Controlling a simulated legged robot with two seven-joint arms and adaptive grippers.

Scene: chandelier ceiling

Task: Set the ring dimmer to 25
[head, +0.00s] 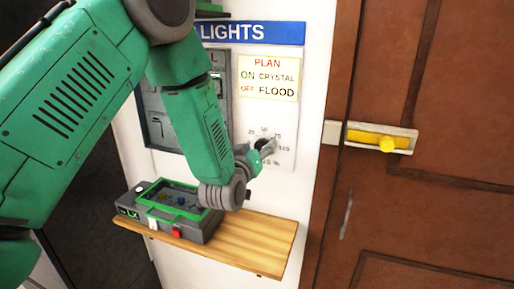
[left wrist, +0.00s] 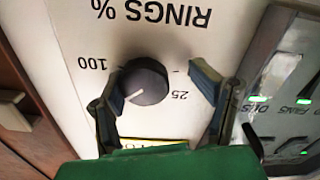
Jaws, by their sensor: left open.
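The ring dimmer is a dark round knob (left wrist: 146,80) on a white wall panel, also partly visible in the head view (head: 264,144). The left wrist view is upside down, with "RINGS %", 100 on the left and 25 on the right. The knob's white pointer line aims lower left there, away from 25, around where 75 lies on the scale. My left gripper (left wrist: 159,75) is open, its fingers on either side of the knob. The left-hand finger is close against the knob; touching is unclear. The other stands apart. My right gripper is not in view.
A wooden shelf (head: 262,240) below holds a grey-green LX device (head: 180,208). A plan card (head: 269,78) reads ON CRYSTAL, OFF FLOOD, under a blue LIGHTS sign (head: 250,32). A switch panel (head: 160,118) is left of the dimmer; a brown door with yellow latch (head: 386,142) is right.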

